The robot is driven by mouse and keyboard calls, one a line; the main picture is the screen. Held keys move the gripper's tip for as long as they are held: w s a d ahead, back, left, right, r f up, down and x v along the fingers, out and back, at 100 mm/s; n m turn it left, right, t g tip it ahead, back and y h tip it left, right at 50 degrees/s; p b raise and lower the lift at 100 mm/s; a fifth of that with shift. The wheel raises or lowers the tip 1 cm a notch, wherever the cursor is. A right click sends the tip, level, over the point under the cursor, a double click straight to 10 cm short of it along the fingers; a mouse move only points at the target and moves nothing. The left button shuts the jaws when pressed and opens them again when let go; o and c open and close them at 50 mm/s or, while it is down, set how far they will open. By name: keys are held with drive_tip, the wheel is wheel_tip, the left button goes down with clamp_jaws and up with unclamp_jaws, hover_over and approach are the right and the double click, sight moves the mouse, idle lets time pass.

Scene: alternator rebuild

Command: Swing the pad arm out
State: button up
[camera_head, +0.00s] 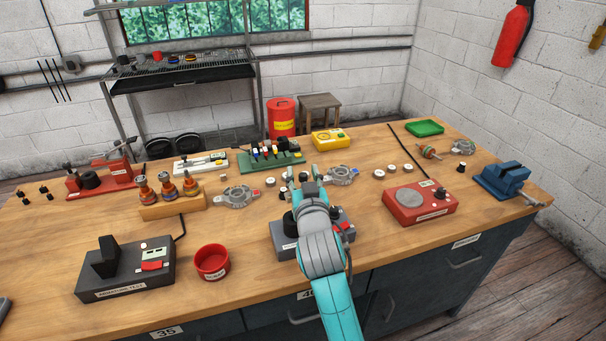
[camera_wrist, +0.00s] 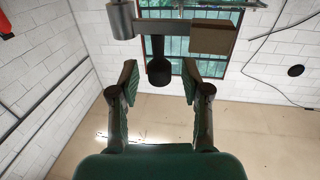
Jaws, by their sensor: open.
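My gripper (camera_head: 304,176) is above a grey-based fixture (camera_head: 284,242) at the front middle of the bench. My arm hides much of this fixture; a black round part shows at its left and a red patch at its right. In the wrist view my gripper's fingers (camera_wrist: 160,72) stand apart. A dark rod with a round knob (camera_wrist: 159,72) shows between them; I cannot tell whether they touch it. Above it are a grey cylinder (camera_wrist: 121,20) and a brown block (camera_wrist: 212,38) on a bar. They may be the pad arm, but I cannot tell for sure.
A red bowl (camera_head: 212,262) and a dark test box (camera_head: 126,268) stand to the left. A red unit (camera_head: 419,203) with a round grey plate is to the right, a blue vise (camera_head: 502,180) beyond it. Metal housings (camera_head: 239,197) and small rings lie behind.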

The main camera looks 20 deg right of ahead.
drive_tip(key=shift+w, duration=0.2)
clamp_jaws()
